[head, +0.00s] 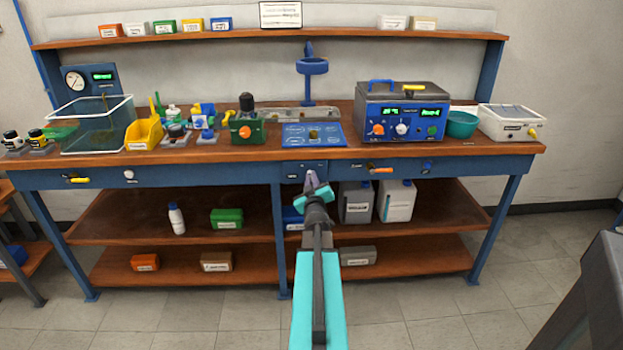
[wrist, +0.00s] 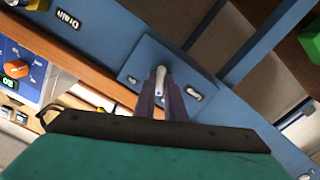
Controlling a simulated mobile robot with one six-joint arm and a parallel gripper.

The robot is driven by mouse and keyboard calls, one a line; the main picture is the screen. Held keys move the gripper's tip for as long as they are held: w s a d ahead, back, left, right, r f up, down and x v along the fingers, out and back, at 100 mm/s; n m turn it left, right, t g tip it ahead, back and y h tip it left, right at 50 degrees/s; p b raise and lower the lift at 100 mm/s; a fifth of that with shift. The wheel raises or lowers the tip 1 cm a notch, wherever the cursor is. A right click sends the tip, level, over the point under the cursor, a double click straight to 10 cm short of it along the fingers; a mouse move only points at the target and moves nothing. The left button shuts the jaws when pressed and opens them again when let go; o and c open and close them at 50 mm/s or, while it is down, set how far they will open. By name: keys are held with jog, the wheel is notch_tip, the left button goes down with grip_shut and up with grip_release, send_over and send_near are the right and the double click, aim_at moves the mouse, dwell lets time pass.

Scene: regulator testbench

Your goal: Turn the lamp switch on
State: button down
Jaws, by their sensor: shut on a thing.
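A blue switch plate (head: 293,167) sits at the middle of the bench's front rail, and it also shows in the wrist view (wrist: 141,66). A small pale lever (wrist: 160,77), apparently the lamp switch, sticks out from it between two small white labels, too small to read. My gripper (head: 311,178) is in front of the plate. In the wrist view its dark purple fingers (wrist: 160,92) are shut on the lever. The fingers hide part of the lever, and whether it is on or off cannot be told.
On the same rail are an orange handle (head: 382,170) to the right, a blue knob (head: 427,166) further right and a yellow handle (head: 78,180) at far left. The bench top (head: 350,153) carries several devices above.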

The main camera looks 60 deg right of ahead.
jog(key=shift+s+d+r+m+p, duration=0.1)
jog(key=shift+m+p, duration=1.2)
jog(key=shift+m, duration=2.05)
jog(key=shift+d+r+m+p, duration=0.1)
jog(key=shift+m+p, duration=1.2)
jog(key=shift+m, duration=2.05)
jog(key=c, duration=1.8)
grip_release()
jog(key=shift+f, duration=0.1)
jog(key=shift+a, duration=0.2)
